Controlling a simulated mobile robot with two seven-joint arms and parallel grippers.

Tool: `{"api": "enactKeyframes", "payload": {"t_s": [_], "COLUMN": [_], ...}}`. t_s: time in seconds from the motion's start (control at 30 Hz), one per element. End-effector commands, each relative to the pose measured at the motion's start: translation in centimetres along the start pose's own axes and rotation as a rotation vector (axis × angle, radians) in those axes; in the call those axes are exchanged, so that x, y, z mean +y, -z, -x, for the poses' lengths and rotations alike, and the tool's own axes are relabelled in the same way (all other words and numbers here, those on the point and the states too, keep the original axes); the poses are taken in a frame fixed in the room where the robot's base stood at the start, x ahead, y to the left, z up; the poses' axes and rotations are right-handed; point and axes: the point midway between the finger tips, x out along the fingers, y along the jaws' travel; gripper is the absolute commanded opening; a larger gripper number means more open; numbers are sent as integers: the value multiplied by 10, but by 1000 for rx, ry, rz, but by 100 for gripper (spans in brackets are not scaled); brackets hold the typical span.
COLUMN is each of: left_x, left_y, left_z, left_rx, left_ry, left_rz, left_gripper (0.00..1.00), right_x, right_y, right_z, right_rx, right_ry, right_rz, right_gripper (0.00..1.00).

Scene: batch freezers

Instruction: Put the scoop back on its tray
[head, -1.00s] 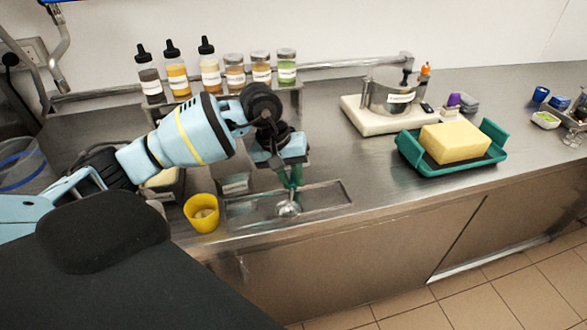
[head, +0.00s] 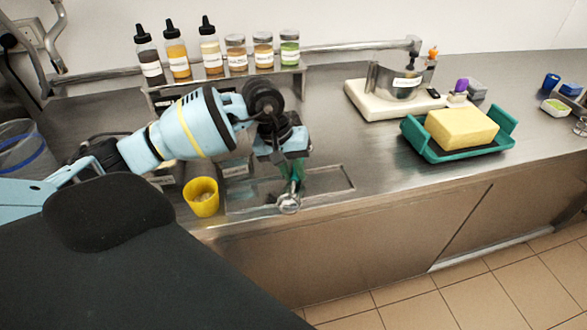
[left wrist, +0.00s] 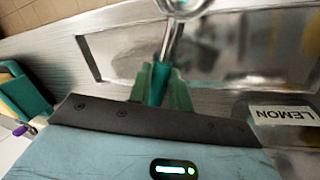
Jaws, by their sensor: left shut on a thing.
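My left gripper (head: 291,170) is shut on the green handle of the scoop. The scoop's round metal bowl (head: 289,203) points toward the counter's front and overlaps the front rim of the shallow metal tray (head: 340,181). The scoop seems held over this tray; I cannot tell how high, or whether it touches. In the left wrist view the green handle (left wrist: 158,85) sits between the fingers, its metal neck runs up, and the bowl is cut off at the top edge. The tray's rim (left wrist: 90,60) shows behind it. My right gripper is not in view.
A yellow cup (head: 201,198) stands just left of the tray. A container labelled LEMON (left wrist: 283,113) is close beside the gripper. A teal tray (head: 431,150) with a yellow block (head: 461,129) stands to the right. Bottles and jars line the back. Counter right of the metal tray is clear.

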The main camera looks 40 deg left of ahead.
Motion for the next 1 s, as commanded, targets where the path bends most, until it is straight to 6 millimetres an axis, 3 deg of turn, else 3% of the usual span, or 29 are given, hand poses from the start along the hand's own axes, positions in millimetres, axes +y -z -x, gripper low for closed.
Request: {"api": "enactKeyframes", "payload": {"t_s": [0.03, 0.07, 0.23, 0.57, 1.0], "left_x": [0, 0, 0, -2, 1], "left_y": [0, 0, 0, 0, 0], "left_z": [-2, -1, -1, 0, 64], "left_rx": [0, 0, 1, -1, 4], "left_ry": [0, 0, 0, 4, -3], "left_rz": [0, 0, 0, 1, -1], "left_gripper": [0, 22, 45, 45, 45], "right_x": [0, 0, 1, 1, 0], "right_y": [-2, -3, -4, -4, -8], "right_z": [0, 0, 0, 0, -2], "right_rx": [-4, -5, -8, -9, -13], "right_ry": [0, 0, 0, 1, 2], "right_rz": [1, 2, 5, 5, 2], "right_gripper": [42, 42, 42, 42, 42]}}
